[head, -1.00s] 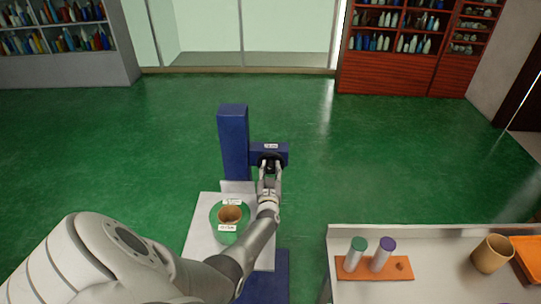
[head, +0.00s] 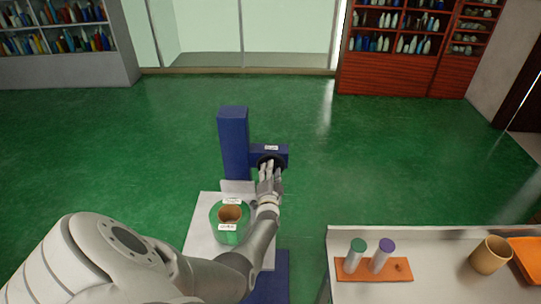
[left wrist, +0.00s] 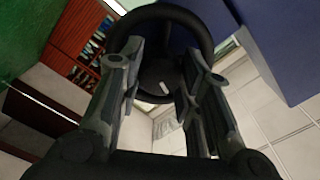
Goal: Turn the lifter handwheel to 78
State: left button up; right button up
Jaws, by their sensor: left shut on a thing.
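The black handwheel (head: 271,161) sits on the front of the blue arm of the lifter (head: 234,135). In the left wrist view the handwheel (left wrist: 158,72) fills the upper middle, with a small pale mark near its hub. My left gripper (head: 269,170) is at the handwheel and covers part of it in the head view. In the left wrist view its two fingers (left wrist: 160,70) lie on either side of the wheel's middle, shut on the wheel. The exact contact points are hard to see. I cannot read the wheel's setting. My right gripper is not in view.
A green ring part (head: 216,213) with a brown cup-like piece (head: 230,213) stands on the pale plate (head: 198,240) beside my left arm. A side table (head: 440,240) at right holds an orange block with two capped tubes, a tan cup (head: 490,255) and an orange tray.

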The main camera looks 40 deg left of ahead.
pick_arm(q)
jog(key=shift+f+m+b, duration=0.1)
jog(key=shift+m+b, duration=6.8)
jog(key=shift+m, duration=9.1)
